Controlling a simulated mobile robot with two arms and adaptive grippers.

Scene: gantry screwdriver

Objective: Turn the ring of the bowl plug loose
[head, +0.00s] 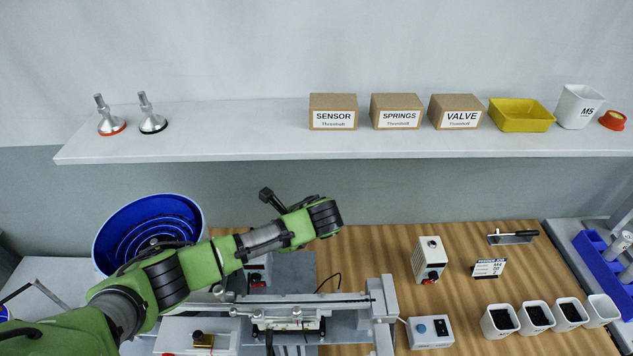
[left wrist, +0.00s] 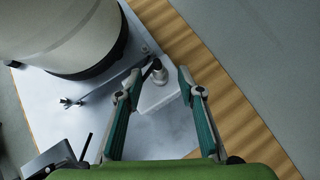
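A small grey and black plug (left wrist: 158,73) stands on a white block, beside the base of the bowl feeder, in the left wrist view. I cannot make out its ring clearly. My left gripper (left wrist: 162,78) is open, with one finger on each side of the plug in this picture. I see no finger closed on it, and cannot tell the depth between them. The blue bowl (head: 112,240) shows at the left in the head view, where my left arm hides the plug. My left fingertips cannot be made out there. My right gripper is not in view.
The bowl's pale round base (left wrist: 60,35) stands close to the left finger, with a dark lever (left wrist: 105,86) alongside. The gantry rail (head: 345,298) lies below my left arm. A white control box (head: 428,258) and several white cups (head: 535,318) stand to the right.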

